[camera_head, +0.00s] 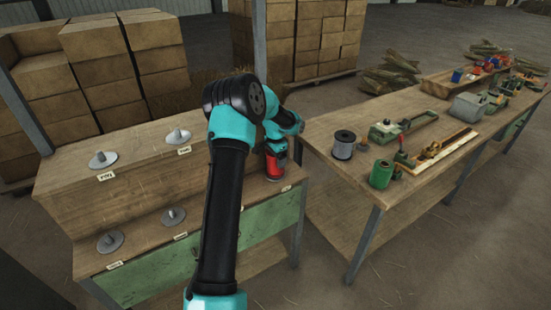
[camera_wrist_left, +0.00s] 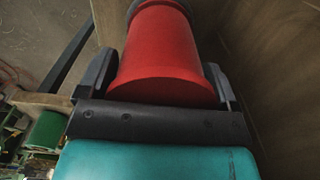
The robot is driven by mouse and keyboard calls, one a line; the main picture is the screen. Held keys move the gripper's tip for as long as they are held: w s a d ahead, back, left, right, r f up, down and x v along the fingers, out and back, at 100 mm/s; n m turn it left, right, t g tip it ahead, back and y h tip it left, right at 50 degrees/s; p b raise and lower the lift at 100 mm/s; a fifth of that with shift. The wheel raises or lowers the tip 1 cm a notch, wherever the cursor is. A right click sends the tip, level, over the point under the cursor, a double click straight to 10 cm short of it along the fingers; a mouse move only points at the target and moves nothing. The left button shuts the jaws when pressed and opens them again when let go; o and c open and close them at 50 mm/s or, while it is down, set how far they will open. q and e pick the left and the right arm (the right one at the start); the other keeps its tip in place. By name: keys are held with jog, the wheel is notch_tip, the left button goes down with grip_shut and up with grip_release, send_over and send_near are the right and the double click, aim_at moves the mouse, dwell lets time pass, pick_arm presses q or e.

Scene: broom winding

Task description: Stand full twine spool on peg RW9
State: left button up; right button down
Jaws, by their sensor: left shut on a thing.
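In the left wrist view the spool (camera_wrist_left: 162,50) fills the space between two dark fingers. My left gripper (camera_head: 275,146) is shut on it, partly hidden behind my arm in the head view. I cannot tell whether the spool touches the step or sits on a peg; its underside is hidden. Grey disc pegs (camera_head: 103,159) stand bare on both steps at the left. Their small labels are too blurred to read. My right gripper is not in view.
A long workbench (camera_head: 340,187) stands to the right, with a grey wire spool (camera_head: 344,146), a green can (camera_head: 381,175) and tools. A narrow gap separates it from the rack. Stacked cardboard boxes (camera_head: 90,60) stand behind the rack.

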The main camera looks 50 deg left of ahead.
pick_arm(q)
jog(key=shift+f, duration=0.6)
jog(key=o, duration=0.8)
jog(key=shift+c, duration=0.2)
jog(key=shift+r, duration=0.1)
